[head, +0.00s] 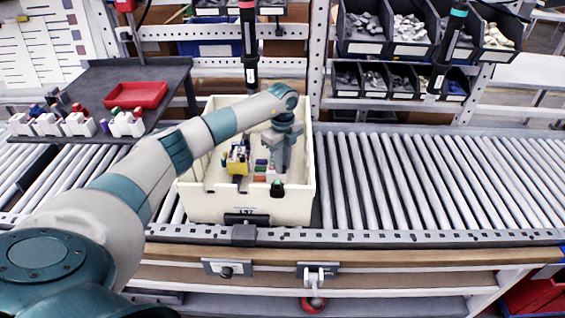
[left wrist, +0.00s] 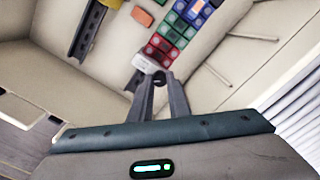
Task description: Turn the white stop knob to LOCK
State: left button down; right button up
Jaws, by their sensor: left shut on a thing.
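A white knob (head: 315,277) sits on a grey plate on the front of the wooden bench edge; no lettering on it can be read. My left arm passes over the bench into the cream tote (head: 199,204), and no gripper is at the knob. My left gripper (left wrist: 158,84) points into the tote, its narrow fingers shut on a small dark piece (left wrist: 159,77). That piece is just beside the white end (left wrist: 146,63) of a row of coloured blocks (left wrist: 163,47). My right gripper is not in view.
A second plate with a dark knob (head: 227,271) is to the left, and a red round part (head: 313,304) hangs below. The roller conveyor (head: 430,180) is clear to the right. A yellow part (head: 237,163) is in the tote. A red-handled screwdriver (head: 248,45) hangs behind.

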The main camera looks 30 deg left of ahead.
pick_arm(q)
jog(key=shift+n, duration=0.7)
jog(key=c, duration=1.7)
grip_release()
jog(key=shift+o, duration=0.2)
jog(key=shift+r, duration=0.15)
